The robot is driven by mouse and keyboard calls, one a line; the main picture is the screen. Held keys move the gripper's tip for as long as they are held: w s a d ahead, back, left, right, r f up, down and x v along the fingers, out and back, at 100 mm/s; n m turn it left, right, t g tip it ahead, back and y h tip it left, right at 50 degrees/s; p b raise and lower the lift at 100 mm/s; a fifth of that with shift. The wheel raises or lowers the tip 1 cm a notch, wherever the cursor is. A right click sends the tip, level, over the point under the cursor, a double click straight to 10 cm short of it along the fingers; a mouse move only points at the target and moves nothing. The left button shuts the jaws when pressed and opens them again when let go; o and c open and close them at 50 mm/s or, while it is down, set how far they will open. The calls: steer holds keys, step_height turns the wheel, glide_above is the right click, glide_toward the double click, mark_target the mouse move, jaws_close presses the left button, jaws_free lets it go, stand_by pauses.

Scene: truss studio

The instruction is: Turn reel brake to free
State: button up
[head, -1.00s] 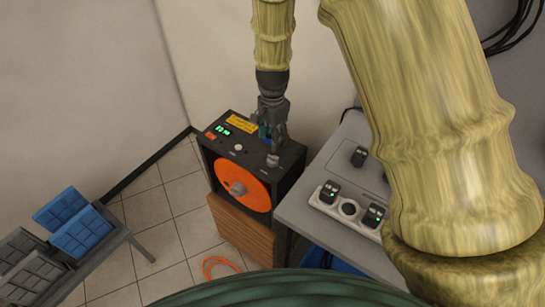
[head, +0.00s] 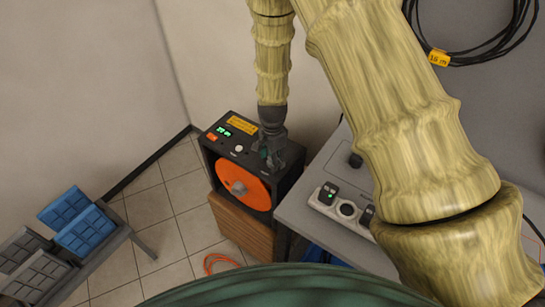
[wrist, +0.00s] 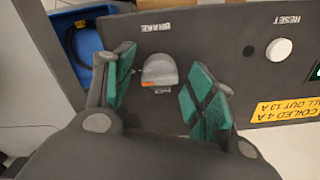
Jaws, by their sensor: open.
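The reel brake knob (wrist: 160,69) is a grey rounded knob on the dark top panel, with a small orange mark at its lower edge in the wrist view. A "BRAKE" label (wrist: 153,28) and another small label lie beside it. My gripper (wrist: 164,82) is open, with green-padded fingers on either side of the knob and gaps between pads and knob. In the head view my gripper (head: 271,158) is down at the right end of the reel box top (head: 222,151) and hides the knob.
The box carries an orange reel (head: 256,192), a white reset button (wrist: 278,52) and a yellow label (head: 243,126). A grey table (head: 292,214) with a white power strip (head: 324,205) stands close on the right. A blue bin (wrist: 63,50) shows beside the box.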

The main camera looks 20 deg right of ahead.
steer(key=shift+f, duration=0.25)
steer(key=c, duration=1.1)
steer(key=shift+o, duration=0.2)
